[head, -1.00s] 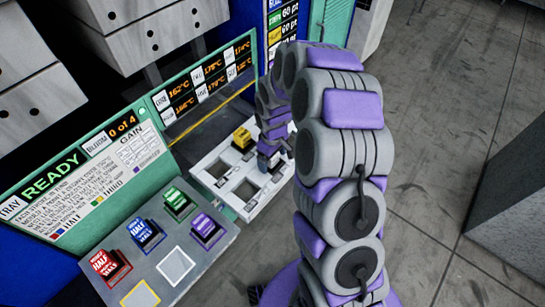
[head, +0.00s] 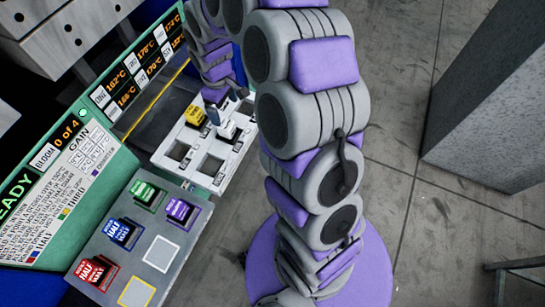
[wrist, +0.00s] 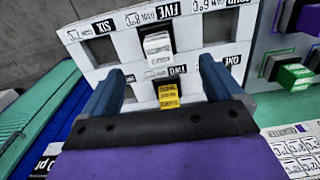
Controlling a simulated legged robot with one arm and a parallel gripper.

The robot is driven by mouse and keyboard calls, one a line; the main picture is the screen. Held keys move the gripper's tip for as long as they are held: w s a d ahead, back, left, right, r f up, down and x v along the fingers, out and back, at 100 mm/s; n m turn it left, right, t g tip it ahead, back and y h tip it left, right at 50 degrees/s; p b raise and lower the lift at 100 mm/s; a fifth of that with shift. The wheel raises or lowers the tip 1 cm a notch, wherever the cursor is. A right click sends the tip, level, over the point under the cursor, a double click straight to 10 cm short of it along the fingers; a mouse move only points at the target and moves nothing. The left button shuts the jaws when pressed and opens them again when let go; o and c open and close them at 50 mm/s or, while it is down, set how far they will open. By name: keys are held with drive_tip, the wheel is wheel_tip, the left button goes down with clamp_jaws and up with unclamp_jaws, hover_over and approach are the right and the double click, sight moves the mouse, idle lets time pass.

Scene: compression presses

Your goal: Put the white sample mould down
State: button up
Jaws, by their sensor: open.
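The white sample mould (head: 227,129) stands in a slot of the white tray (head: 222,183). In the wrist view the mould (wrist: 157,46) sits in the slot by the label FIVE, and looks upright. My gripper (head: 228,100) is just above and beside it. In the wrist view my gripper (wrist: 160,70) is open, its two blue fingers apart with nothing held; the white mould is beyond the fingertips. A yellow mould (head: 194,116) sits in the neighbouring slot, by the label TWO in the wrist view (wrist: 168,96).
Several other tray slots are empty. A grey panel (head: 183,219) left of the tray holds red, blue, green and purple blocks, plus two bare outlined squares. A green display board (head: 78,170) stands behind. A grey block (head: 490,120) stands right on open floor.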

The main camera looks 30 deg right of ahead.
drive_tip(key=s+r+m, duration=0.3)
drive_tip(key=s+r, duration=0.3)
drive_tip(key=s, duration=1)
drive_tip(key=s+r+m+g, duration=0.1)
drive_tip(key=s+r+m, duration=0.3)
drive_tip(key=s, duration=1.3)
wheel_tip(320, 180, up, 3)
drive_tip(key=shift+s+r+g, duration=0.1)
drive_tip(key=shift+s+g, duration=0.1)
drive_tip(key=shift+g, duration=0.1)
